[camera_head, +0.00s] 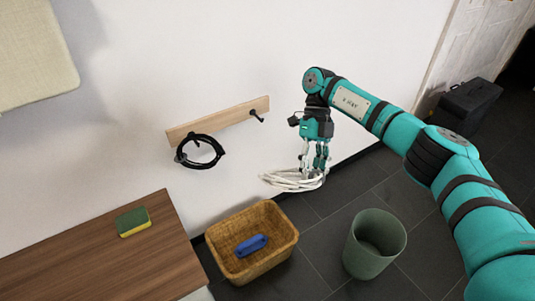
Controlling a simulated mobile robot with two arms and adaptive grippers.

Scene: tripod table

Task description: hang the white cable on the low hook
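The white cable (288,182) is a loose bundle hanging in the air at the fingertips of my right gripper (314,168). The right gripper points down and appears shut on the cable; its fingers partly hide the bundle. A wooden rail (225,119) is fixed to the white wall, left of the gripper. A bare black hook (257,116) sticks out near the rail's right end, above and left of the cable and apart from it. A black cable coil (200,151) hangs at the rail's left part and hides its hook. My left gripper is not in view.
A wicker basket (217,239) holding a blue object (251,245) stands below the rail. A grey-green bin (374,247) stands right of it. A sponge (133,222) lies on the wooden tabletop (75,255) at left. A dark case (468,103) is at far right.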

